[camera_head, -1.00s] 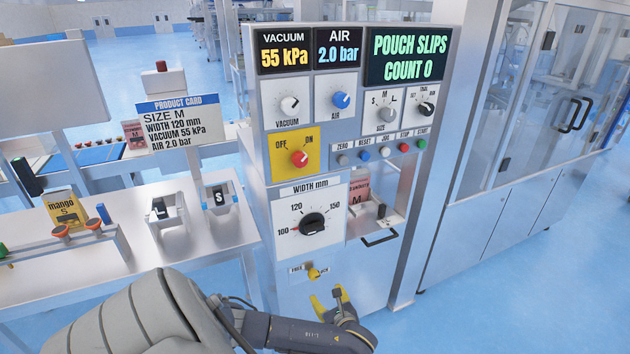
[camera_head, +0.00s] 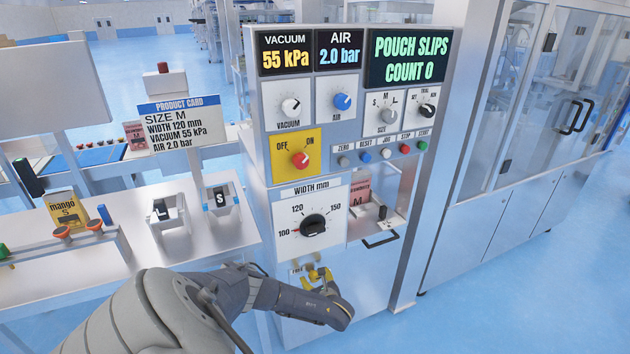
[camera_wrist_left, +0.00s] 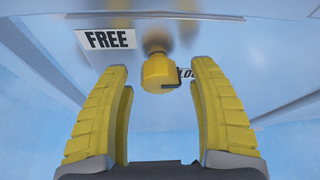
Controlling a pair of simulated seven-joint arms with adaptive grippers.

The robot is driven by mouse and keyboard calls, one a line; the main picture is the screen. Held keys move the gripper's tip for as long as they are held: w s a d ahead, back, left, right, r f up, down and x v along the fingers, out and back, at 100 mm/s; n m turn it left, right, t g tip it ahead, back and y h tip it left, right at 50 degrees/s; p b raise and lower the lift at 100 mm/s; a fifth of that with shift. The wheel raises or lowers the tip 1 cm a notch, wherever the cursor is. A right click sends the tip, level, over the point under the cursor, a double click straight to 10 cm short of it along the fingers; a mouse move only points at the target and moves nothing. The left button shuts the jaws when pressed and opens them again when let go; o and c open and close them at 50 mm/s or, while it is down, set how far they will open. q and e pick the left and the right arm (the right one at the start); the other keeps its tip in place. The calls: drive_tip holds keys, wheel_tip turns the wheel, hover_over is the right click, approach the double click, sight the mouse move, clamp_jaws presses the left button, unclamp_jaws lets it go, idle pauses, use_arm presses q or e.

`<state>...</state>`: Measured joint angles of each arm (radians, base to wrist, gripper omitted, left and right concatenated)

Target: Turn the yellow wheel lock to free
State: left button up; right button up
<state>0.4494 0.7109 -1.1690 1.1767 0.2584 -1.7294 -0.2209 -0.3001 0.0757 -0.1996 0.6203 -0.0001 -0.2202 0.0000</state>
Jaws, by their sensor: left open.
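The yellow wheel lock (camera_wrist_left: 159,72) is a small yellow knob on the lower front of the machine. In the left wrist view the FREE label (camera_wrist_left: 108,40) is to its left, and the LOCK label (camera_wrist_left: 185,74) to its right is partly hidden. My left gripper (camera_wrist_left: 158,80) is open, its yellow fingers on either side of the knob, with gaps visible on both sides. In the head view the left gripper (camera_head: 318,276) is at the knob and hides most of it. My right gripper is not in view.
Just above are the WIDTH dial (camera_head: 313,226), pointing near 100, and a drawer handle (camera_head: 380,240) to its right. The red OFF/ON switch (camera_head: 300,159) and other dials are higher up. A side table (camera_head: 120,262) stands left. The floor at right is clear.

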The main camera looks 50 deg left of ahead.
use_arm(q)
drive_tip(key=shift+w+a+f, duration=0.1)
drive_tip(key=shift+a, duration=0.15)
drive_tip(key=shift+c, duration=0.4)
drive_tip(key=c, duration=1.2)
